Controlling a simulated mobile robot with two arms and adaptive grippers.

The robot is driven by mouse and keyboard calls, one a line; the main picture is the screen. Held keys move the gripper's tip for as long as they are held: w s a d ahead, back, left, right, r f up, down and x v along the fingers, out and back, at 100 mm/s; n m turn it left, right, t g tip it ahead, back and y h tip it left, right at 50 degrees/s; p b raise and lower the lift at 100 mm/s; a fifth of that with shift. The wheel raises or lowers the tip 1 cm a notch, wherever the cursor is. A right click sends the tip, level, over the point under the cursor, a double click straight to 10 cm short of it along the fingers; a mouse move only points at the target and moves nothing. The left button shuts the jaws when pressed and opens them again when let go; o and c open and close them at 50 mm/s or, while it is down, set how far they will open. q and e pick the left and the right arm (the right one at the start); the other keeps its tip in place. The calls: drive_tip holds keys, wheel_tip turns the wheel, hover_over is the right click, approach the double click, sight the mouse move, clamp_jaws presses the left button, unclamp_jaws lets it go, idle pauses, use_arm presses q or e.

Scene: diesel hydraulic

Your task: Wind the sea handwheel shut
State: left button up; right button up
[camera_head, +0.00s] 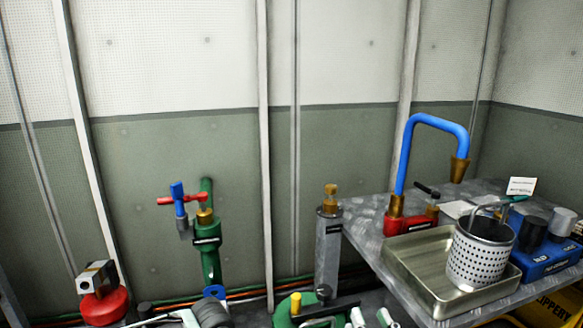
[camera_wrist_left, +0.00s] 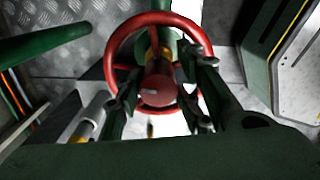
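A red handwheel (camera_wrist_left: 203,34) with a red hub (camera_wrist_left: 157,92) fills the middle of the left wrist view. No label on it can be read there, and I cannot make it out in the head view. My left gripper (camera_wrist_left: 163,88) is at the wheel, with its dark fingers apart, one on each side of the hub and overlapping the rim. I cannot tell whether the fingers touch the wheel. My right gripper is not in view.
A green pipe (camera_head: 210,262) with a red-and-blue handle stands by the wall. On the right, a metal bench (camera_head: 361,238) carries a tray (camera_head: 421,289), perforated basket (camera_head: 478,259) and blue spout (camera_head: 437,121). A red-based fitting (camera_head: 105,306) is lower left.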

use_arm(q)
drive_tip(key=shift+s+d+f, duration=0.15)
drive_tip(key=shift+s+f, duration=0.05)
drive_tip(key=shift+f, duration=0.15)
drive_tip(key=shift+n, duration=0.3)
drive_tip(key=n, duration=2.3)
drive_tip(key=shift+w+r+n, duration=0.1)
drive_tip(key=shift+w+n, duration=0.05)
drive_tip(key=shift+n, duration=0.65)
